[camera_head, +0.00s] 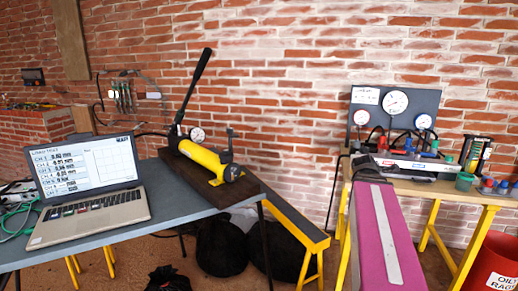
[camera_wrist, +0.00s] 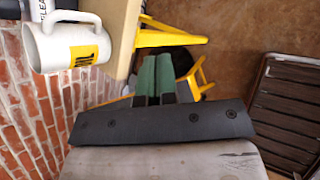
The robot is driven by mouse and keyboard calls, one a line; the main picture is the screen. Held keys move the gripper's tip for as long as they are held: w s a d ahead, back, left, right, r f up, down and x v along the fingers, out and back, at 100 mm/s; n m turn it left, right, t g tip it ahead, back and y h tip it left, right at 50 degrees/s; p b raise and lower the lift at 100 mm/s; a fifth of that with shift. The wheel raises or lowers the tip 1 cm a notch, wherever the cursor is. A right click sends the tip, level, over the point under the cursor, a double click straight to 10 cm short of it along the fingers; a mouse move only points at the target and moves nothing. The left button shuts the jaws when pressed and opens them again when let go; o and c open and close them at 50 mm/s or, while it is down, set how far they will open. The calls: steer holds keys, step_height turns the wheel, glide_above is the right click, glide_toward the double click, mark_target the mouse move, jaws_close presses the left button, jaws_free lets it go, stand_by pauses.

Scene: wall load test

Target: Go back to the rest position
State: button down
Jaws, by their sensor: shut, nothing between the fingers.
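My gripper (camera_wrist: 154,79) shows in the wrist view, beyond its black mounting bar. Its two green-and-black fingers lie side by side, shut, with nothing held between them. It hangs in free space, with a yellow trestle frame and the brown floor behind it. A white mug (camera_wrist: 72,43) with a yellow label is at the upper left of the wrist view, apart from the fingers. The pale edge of a tabletop (camera_wrist: 123,35) is beside the mug. I cannot make out the gripper in the head view.
In the head view, a laptop (camera_head: 88,185) and a yellow hand pump (camera_head: 205,158) stand on the left table. A gauge panel (camera_head: 395,113) stands on the right bench. A red bin (camera_head: 492,262) is at the lower right. A brown slatted object (camera_wrist: 290,105) is right in the wrist view.

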steer(key=s+a+f+m+g+y, duration=0.3)
steer(key=s+a+f+m, duration=0.2)
steer(key=a+f+m, duration=0.4)
steer(key=s+a+f+m+g+y, duration=0.3)
steer(key=s+a+f+m, duration=0.2)
steer(key=a+f+m, duration=0.5)
steer(key=a+f, duration=0.6)
steer(key=a, duration=0.1)
steer(key=shift+f, duration=0.15)
steer(key=shift+s, duration=0.1)
